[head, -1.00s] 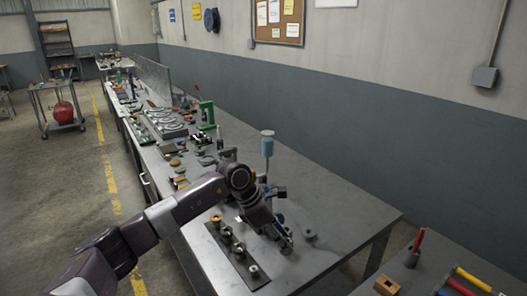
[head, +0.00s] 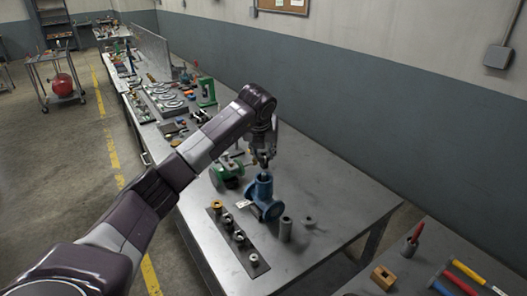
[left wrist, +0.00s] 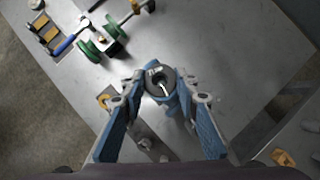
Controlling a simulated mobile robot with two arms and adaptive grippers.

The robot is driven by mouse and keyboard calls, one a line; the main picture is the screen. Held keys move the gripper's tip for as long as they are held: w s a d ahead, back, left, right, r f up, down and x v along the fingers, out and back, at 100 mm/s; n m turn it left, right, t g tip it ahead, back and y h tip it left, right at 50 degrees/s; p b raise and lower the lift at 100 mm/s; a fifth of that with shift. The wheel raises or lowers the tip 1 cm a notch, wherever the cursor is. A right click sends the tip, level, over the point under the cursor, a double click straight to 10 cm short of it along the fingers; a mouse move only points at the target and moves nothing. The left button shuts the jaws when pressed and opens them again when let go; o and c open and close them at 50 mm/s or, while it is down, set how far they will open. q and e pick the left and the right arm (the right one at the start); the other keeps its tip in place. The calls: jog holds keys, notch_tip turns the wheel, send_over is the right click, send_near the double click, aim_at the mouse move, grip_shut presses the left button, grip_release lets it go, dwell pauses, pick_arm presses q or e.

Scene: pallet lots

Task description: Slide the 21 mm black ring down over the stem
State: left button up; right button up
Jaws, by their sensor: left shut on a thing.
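A blue valve body (head: 265,197) stands on the near part of the bench, its round neck upward. My left gripper (head: 263,162) points down just above that neck. In the left wrist view its two blue-padded fingers (left wrist: 162,78) are closed on a dark ring (left wrist: 153,70), which lies over the valve's blue neck (left wrist: 172,98). A bright stem-like piece shows in the ring's opening; how far the ring is over it, or whether they touch, I cannot tell. My right gripper is not in view.
A dark strip (head: 236,243) with several round parts lies left of the valve. A grey cylinder (head: 286,229) and a small flanged part (head: 309,221) stand to its right. A green valve (head: 228,170) is behind it on the left. The bench's right part is clear.

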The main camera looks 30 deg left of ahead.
aim_at(263, 161)
pick_arm(q)
jog(key=shift+w+b, duration=0.1)
jog(key=shift+b, duration=0.2)
notch_tip(263, 161, down, 2)
jog(key=shift+f+b, duration=0.1)
jog(key=shift+b, duration=0.6)
jog(key=shift+f+b, duration=0.9)
jog(key=shift+f, duration=0.35)
jog(key=shift+f+b, duration=1.2)
jog(key=shift+f, duration=0.1)
